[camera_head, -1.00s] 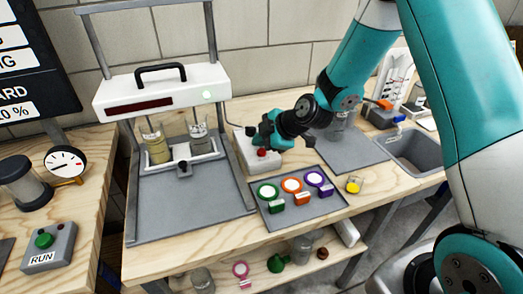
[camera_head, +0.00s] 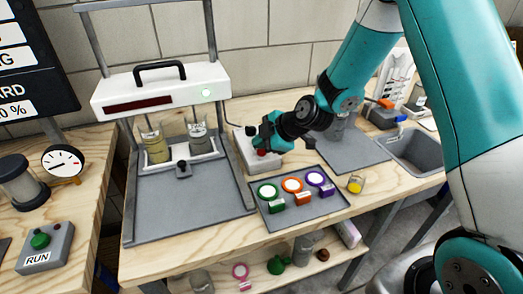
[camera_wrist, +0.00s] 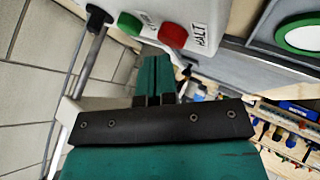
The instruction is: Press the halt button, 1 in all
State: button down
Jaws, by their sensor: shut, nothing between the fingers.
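The halt button is a red button (camera_wrist: 173,35) on a white box (camera_wrist: 150,12) in the wrist view, with a HALT label beside it. In the head view the red button (camera_head: 262,152) shows on the box (camera_head: 246,158) on the bench, just under my gripper (camera_head: 263,143). In the wrist view my gripper (camera_wrist: 155,65) is shut and empty, its tips close to the box, near the red and green buttons. I cannot tell whether the tips touch the box or button.
A green button (camera_wrist: 129,24) sits next to the red one. A frame with a white head (camera_head: 155,90) holds two jars at the left. A tray (camera_head: 325,207) with green, orange and purple filters lies in front. A RUN box (camera_head: 46,248) stands far left.

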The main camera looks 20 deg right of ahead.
aim_at(261, 152)
jog(key=shift+f+b, duration=0.55)
jog(key=shift+b, duration=0.05)
dwell(0.4)
jog(key=shift+r, duration=0.1)
jog(key=shift+r+p, duration=0.5)
jog(key=shift+r, duration=0.35)
jog(key=shift+r, duration=0.15)
jog(key=shift+r+p, duration=1.4)
jog(key=shift+r, duration=1)
